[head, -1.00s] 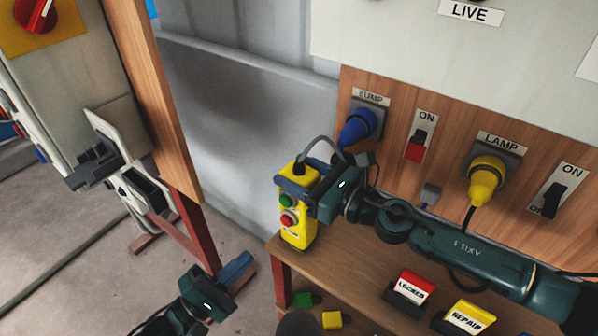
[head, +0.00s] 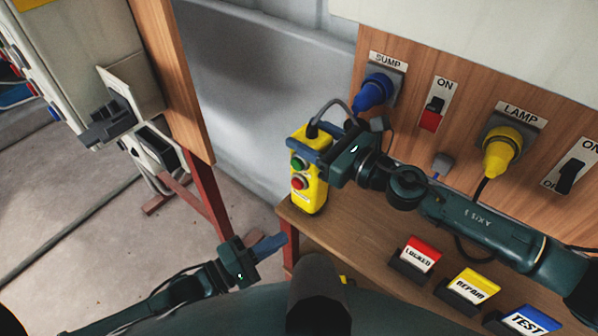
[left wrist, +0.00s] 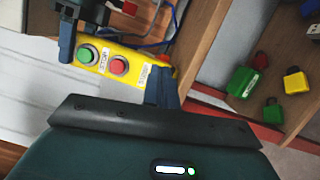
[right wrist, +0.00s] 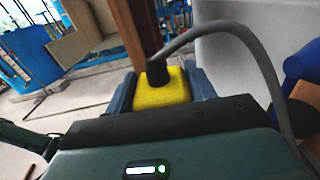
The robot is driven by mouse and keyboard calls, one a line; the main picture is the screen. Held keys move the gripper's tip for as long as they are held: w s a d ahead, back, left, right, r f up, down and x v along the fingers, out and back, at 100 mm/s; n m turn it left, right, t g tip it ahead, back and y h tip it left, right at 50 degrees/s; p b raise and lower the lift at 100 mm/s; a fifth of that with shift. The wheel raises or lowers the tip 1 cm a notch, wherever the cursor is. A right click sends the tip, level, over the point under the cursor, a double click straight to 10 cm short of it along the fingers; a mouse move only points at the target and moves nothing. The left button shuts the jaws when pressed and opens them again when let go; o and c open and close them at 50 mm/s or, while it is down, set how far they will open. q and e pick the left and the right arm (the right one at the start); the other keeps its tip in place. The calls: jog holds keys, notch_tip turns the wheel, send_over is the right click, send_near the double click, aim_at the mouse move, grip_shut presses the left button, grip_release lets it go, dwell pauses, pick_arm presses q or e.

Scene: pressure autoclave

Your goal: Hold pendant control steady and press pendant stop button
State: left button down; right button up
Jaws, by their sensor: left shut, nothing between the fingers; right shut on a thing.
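The yellow pendant control (head: 312,195) hangs upright at the left end of the wooden bench, with a grey cable from its top. My right gripper (head: 312,150) is shut around its upper part; the right wrist view shows the yellow top (right wrist: 165,92) between the fingers. The pendant's face has a green button (head: 297,163) above a red button (head: 299,182). Both show in the left wrist view, green (left wrist: 87,55) and red (left wrist: 119,65), with small labels beside them. My left gripper (head: 272,245) is shut and empty, below and left of the pendant, apart from it.
The bench (head: 345,222) carries red, yellow and blue sign blocks (head: 467,287). Behind it are a blue plug (head: 374,92), a yellow plug (head: 500,155) and switches. Several coloured padlocks (left wrist: 245,82) show in the left wrist view. A wooden post (head: 180,85) stands left.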

aim_at(297, 184)
pick_arm(q)
jog(key=s+d+f+m+g+y, duration=0.15)
jog(key=d+f+m+y, duration=0.3)
jog(key=m+y, duration=0.5)
jog(key=a+r+m+t+y, duration=0.5)
jog(key=a+r+t+y, duration=0.1)
jog(key=r, duration=0.5)
jog(key=shift+a+r+t+y, duration=0.35)
jog(key=shift+a+y, duration=0.4)
jog(key=shift+y, duration=0.3)
jog(key=shift+s, duration=0.1)
jog(key=w+d, duration=0.5)
jog(key=w, duration=0.2)
jog(key=shift+w+d, duration=0.15)
jog(key=shift+d, duration=0.05)
dwell(0.5)
jog(key=shift+w+d, duration=0.15)
jog(key=shift+w, duration=0.1)
